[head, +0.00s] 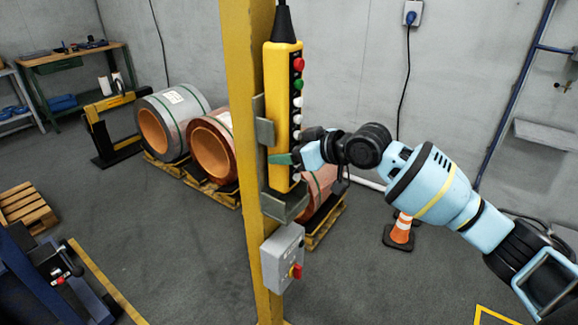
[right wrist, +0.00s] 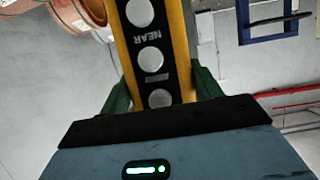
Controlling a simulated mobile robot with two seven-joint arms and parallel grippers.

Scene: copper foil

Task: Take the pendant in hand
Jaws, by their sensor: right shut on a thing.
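The yellow pendant (head: 281,115) hangs upright in a grey bracket on a yellow post, with red, green and white buttons down its dark face. My right gripper (head: 290,160) reaches in from the right and is shut on the pendant's lower part. In the right wrist view the pendant (right wrist: 182,50) runs up between the two green fingers of the gripper (right wrist: 160,95), one on each side. Its lower end is hidden there by the gripper body. My left gripper is not in view.
The yellow post (head: 245,90) stands right behind the pendant, with a grey switch box (head: 283,258) below. The bracket's ledge (head: 288,207) is under the pendant. Copper coils (head: 212,150) on pallets and an orange cone (head: 402,228) stand behind.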

